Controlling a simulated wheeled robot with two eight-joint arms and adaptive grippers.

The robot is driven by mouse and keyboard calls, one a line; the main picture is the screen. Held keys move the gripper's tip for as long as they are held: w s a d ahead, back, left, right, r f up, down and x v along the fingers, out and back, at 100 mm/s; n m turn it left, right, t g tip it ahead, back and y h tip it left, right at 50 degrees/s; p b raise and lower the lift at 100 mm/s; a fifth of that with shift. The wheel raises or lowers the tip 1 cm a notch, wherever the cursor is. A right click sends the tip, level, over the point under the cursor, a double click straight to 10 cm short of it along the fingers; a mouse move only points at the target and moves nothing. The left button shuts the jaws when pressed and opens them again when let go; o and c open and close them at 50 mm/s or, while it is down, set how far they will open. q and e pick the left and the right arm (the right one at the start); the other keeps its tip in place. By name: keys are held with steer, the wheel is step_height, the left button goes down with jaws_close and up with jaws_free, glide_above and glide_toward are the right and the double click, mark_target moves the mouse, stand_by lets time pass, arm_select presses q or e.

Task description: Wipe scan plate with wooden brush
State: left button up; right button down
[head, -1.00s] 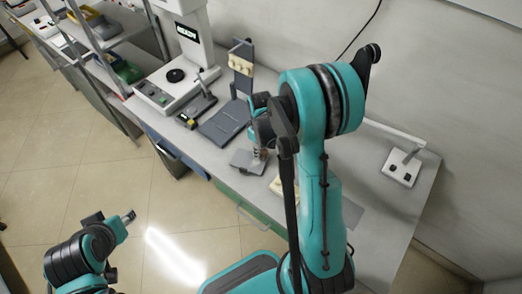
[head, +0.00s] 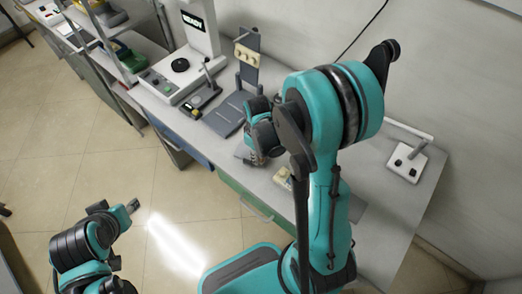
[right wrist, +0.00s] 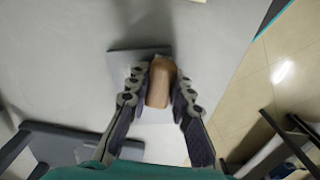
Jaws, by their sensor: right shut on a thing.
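The wooden brush (right wrist: 160,84) is a brown block between the two fingers of my right gripper (right wrist: 158,88), which is shut on it. The brush stands over a flat grey plate (right wrist: 124,62), which looks like the scan plate. Whether the brush touches the plate cannot be told. In the head view, my right gripper (head: 255,158) is at the bench's front edge and largely covers the plate (head: 241,151). My left gripper (head: 133,206) hangs over the floor, away from the bench; its finger opening is too small to tell.
A grey stand with an upright back (head: 246,62) is behind my right gripper. A white instrument with a black disc (head: 180,65) stands further left. A cream block (head: 284,178) lies right of the gripper, and a white lamp base (head: 404,162) stands far right.

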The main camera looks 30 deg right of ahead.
steer(key=shift+s+a, duration=0.25)
steer(key=shift+a, duration=0.05)
steer(key=shift+f, duration=0.2)
steer(key=shift+w+d+r, duration=0.1)
steer(key=shift+d, duration=0.05)
steer(key=shift+w+d+b, duration=0.4)
steer(key=shift+w+d, duration=0.65)
steer(key=shift+d, duration=0.2)
steer(key=shift+w+d, duration=1)
steer(key=shift+d, duration=0.3)
steer(key=shift+r, duration=0.1)
steer(key=shift+r+p, duration=0.3)
steer(key=shift+r, duration=0.3)
steer(key=shift+r+p, duration=1.55)
steer(key=shift+r, duration=0.75)
